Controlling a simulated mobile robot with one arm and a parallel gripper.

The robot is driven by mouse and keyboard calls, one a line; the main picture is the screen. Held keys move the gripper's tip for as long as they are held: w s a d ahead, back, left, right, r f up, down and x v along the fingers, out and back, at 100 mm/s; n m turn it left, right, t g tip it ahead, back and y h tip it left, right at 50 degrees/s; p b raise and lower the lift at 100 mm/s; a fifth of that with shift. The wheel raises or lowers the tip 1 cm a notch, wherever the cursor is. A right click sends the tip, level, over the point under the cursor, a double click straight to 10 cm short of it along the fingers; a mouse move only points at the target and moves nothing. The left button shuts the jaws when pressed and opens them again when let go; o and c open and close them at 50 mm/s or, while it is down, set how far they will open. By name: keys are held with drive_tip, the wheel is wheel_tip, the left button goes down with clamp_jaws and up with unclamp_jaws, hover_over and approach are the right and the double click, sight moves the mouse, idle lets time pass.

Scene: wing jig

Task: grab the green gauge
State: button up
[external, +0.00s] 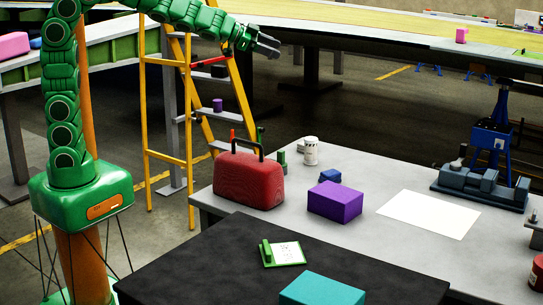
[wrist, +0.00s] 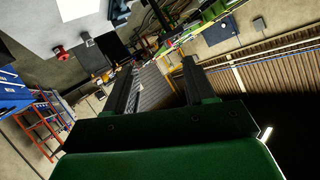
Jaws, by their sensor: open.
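A green piece with a white face (external: 284,254), perhaps the gauge, lies on the black table (external: 215,262) in the external view. A green block stands at its left edge. Small green upright items (external: 282,158) also show behind the red toolbox; I cannot tell whether one is the gauge. I cannot make out the gauge in the wrist view.
A red toolbox (external: 248,181), a purple box (external: 335,202), a white cup (external: 311,151), a white sheet (external: 429,214) and a grey vise (external: 480,187) are on the grey table (external: 388,175). A teal box (external: 322,289) lies on the black table. A yellow ladder (external: 168,120) stands behind.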

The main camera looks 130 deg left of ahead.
drive_tip(key=a+f+m+t+h, duration=0.2)
drive_tip(key=a+f+t, duration=0.15)
drive_tip(key=a, duration=0.45)
drive_tip(key=s+a+f+m+h, duration=0.1)
drive_tip(key=s+f+h, duration=0.5)
drive_tip(key=s+f, duration=0.3)
approach(283, 156)
drive_tip(key=shift+w+a+f+t, duration=0.3)
drive_tip(key=shift+w+f, duration=0.4)
drive_tip(key=shift+w, duration=0.15)
drive_tip(key=shift+f, duration=0.15)
drive_tip(key=shift+x, duration=3.85)
clamp_jaws()
